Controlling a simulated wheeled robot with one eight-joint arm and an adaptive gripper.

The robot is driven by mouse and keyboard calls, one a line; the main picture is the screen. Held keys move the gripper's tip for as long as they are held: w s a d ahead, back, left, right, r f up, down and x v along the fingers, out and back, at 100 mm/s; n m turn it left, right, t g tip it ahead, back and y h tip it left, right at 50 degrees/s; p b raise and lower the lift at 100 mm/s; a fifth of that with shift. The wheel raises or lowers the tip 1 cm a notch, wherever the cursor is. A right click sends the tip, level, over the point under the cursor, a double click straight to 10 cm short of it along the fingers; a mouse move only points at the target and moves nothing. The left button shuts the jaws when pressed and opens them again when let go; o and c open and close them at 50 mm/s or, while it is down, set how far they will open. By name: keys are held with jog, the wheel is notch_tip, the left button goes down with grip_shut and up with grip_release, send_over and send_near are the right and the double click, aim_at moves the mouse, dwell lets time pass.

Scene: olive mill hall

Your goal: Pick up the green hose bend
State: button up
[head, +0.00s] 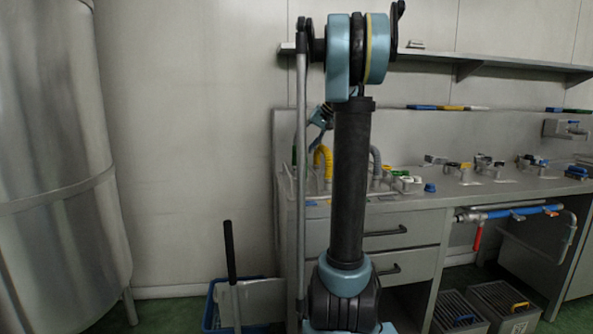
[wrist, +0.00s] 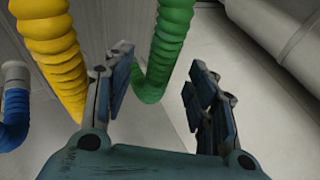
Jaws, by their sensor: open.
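The green hose bend (wrist: 166,45) is a ribbed green tube in the wrist view. It hangs from the top edge and curves at its lower end, in the gap between my gripper's fingers. My gripper (wrist: 158,72) is open, with one finger on each side of the green bend in the picture. I see no clear contact, and the depth between them is hard to judge. In the head view my gripper (head: 321,116) is small and partly hidden behind my arm, above the counter. Only a thin green sliver (head: 294,157) shows there, left of the yellow hose.
A yellow ribbed hose (wrist: 52,50) is close to my left finger, with a blue hose (wrist: 15,118) beyond it. The counter (head: 420,199) holds several fittings. A shelf (head: 500,64) runs along the wall. A big steel tank (head: 55,160) stands left.

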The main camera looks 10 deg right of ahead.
jog(key=x, duration=0.5)
jog(key=shift+s, duration=0.1)
jog(key=shift+c, duration=0.2)
grip_shut()
